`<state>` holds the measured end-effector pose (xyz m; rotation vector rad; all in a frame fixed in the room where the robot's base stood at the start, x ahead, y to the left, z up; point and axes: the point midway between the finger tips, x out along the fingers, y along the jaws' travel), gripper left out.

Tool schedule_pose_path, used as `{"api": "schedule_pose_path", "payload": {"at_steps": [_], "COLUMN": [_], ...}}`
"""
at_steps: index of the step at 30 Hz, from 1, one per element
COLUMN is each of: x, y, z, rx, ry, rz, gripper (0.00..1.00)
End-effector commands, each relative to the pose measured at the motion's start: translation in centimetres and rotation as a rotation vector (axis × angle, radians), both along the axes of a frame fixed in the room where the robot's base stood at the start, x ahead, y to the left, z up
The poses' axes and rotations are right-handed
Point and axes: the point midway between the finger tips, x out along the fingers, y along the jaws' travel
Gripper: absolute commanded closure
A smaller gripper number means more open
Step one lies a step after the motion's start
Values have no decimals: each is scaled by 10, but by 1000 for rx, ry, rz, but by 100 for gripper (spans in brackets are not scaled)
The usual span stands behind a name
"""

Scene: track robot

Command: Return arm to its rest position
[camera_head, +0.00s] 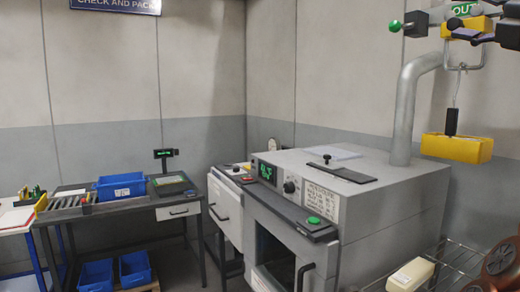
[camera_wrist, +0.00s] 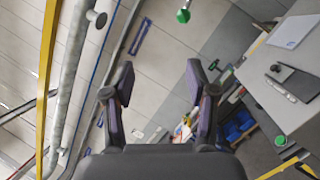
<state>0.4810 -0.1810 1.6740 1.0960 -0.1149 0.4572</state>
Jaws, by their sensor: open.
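My gripper (camera_wrist: 158,88) is open in the wrist view. Its two dark fingers stand well apart with nothing between them. The wrist view looks across a tilted scene of wall panels, floor and benches. In the head view, dark parts at the upper right edge, which may be my arm, overlap a hanging yellow fixture; I cannot tell them apart clearly.
A grey oven-like machine (camera_head: 385,205) stands at centre right, with a pipe (camera_head: 406,105) rising from it. A yellow bin (camera_head: 457,148) hangs at right. A green knob (camera_head: 395,26) sticks out nearby. A bench with a blue tray (camera_head: 121,186) stands left. A wire rack (camera_head: 455,265) is lower right.

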Motion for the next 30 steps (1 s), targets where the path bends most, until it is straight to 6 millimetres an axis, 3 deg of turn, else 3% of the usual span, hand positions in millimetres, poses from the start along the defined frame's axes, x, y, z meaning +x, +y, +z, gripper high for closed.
{"api": "schedule_pose_path", "payload": {"at_steps": [8, 14, 23, 30], "x": [27, 56, 92, 104], "y": [-3, 9, 56, 108], "z": [-6, -22, -63, -112], "rx": [230, 457, 749, 938], "ry": [146, 329, 647, 921], "rz": [122, 234, 339, 347], "gripper": [43, 43, 43, 43]}}
